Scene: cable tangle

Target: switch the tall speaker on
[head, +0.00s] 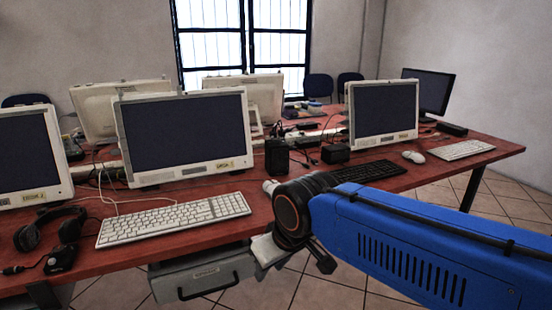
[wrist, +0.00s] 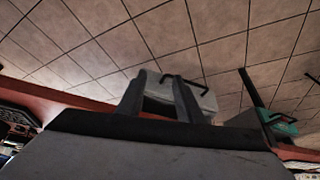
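A tall black box that looks like the tall speaker (head: 277,157) stands upright on the red desk in the head view, right of the middle white monitor. A lower black box (head: 336,153) stands to its right, apart from it. Any switch or light on the tall speaker is too small to make out. In the wrist view, the two dark fingers of my gripper (wrist: 159,97) stand apart with nothing between them. The speaker does not show there. In the head view, my blue arm reaches in from the right to the desk's front edge, and its joint hides much of the gripper.
A white keyboard (head: 174,218) and a black headset (head: 48,232) lie left on the desk (head: 222,243). A black keyboard (head: 366,172) and a white mouse (head: 413,157) lie right. Cables run among the monitors. A grey case (head: 200,277) is below the front edge; it also shows in the wrist view (wrist: 207,100).

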